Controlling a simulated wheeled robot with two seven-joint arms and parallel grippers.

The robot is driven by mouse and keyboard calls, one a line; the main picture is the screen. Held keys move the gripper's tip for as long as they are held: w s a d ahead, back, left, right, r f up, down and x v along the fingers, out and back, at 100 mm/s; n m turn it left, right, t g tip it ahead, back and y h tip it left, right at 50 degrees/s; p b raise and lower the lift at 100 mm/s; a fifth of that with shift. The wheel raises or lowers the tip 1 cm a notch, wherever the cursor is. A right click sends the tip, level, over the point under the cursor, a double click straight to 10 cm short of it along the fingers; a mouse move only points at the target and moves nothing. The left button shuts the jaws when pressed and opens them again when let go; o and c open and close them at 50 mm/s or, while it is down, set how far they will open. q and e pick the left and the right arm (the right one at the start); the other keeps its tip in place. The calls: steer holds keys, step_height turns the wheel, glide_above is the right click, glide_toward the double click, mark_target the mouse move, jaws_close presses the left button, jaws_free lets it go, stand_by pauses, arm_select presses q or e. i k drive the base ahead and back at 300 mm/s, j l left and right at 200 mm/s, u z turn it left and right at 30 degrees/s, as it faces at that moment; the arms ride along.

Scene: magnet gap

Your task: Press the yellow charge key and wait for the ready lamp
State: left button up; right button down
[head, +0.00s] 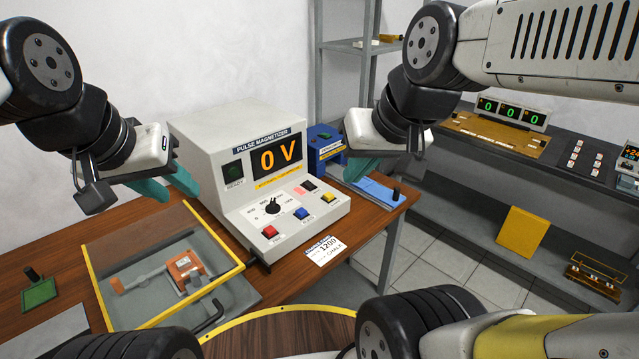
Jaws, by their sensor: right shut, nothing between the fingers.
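The white pulse magnetizer (235,140) stands on the brown table, its display (278,157) reading 0 V. Its yellow key (329,198) is at the right of the sloping panel, beside a blue key (303,214) and a red key (270,231). The ready lamp (234,172) left of the display is dark green and looks unlit. My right gripper (354,172) is shut and empty, above and right of the yellow key and apart from it. My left gripper (172,190) has its teal fingers apart, empty, left of the magnetizer.
A yellow-edged clear cover (165,262) encloses an orange fixture in front of the magnetizer. A blue box (325,150) stands right of it. A shelf (540,155) with displays is at right.

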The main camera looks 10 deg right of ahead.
mark_target(329, 197)
steer(key=l+u, duration=0.25)
steer(key=l, duration=0.6)
steer(key=l+u, duration=0.3)
steer(key=l, duration=0.55)
